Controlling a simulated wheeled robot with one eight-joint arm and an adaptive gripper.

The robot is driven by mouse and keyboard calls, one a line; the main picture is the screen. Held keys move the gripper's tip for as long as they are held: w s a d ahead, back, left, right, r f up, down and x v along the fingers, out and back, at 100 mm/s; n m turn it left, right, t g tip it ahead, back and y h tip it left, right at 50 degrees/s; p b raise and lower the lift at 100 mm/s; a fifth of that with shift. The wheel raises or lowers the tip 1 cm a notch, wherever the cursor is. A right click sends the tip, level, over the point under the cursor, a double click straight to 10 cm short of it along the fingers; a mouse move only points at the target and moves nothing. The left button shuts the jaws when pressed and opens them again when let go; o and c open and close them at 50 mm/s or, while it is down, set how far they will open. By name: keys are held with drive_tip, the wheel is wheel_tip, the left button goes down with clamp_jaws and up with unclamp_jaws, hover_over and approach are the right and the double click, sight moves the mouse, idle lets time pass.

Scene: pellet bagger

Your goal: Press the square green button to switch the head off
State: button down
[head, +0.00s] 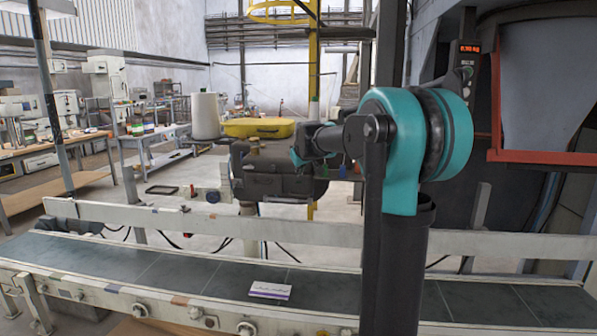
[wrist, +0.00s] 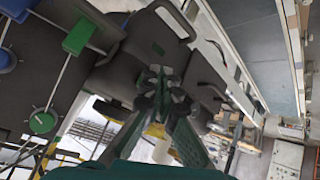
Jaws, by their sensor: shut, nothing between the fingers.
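In the wrist view a square green button (wrist: 78,37) stands out from a dark panel at the upper left. My gripper (wrist: 160,78) is shut and empty, to the right of the square green button and apart from it. A round green knob (wrist: 41,122) is lower on the same panel. In the head view the dark machine head (head: 280,180) hangs above the conveyor, partly behind my arm. I cannot make out the square green button there, and my gripper's fingertips are not clear in that view.
Blue controls (wrist: 7,58) sit at the wrist view's left edge, near thin metal rods. The conveyor (head: 150,267) runs across the front, with a small white and purple packet (head: 270,291) on it. A display box (head: 468,55) stands at the upper right.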

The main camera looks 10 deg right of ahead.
drive_tip(key=shift+s+a, duration=0.25)
drive_tip(key=shift+s, duration=0.6)
drive_tip(key=shift+s+a, duration=0.3)
drive_tip(key=shift+s, duration=0.5)
drive_tip(key=shift+s+a, duration=0.25)
drive_tip(key=shift+s, duration=0.6)
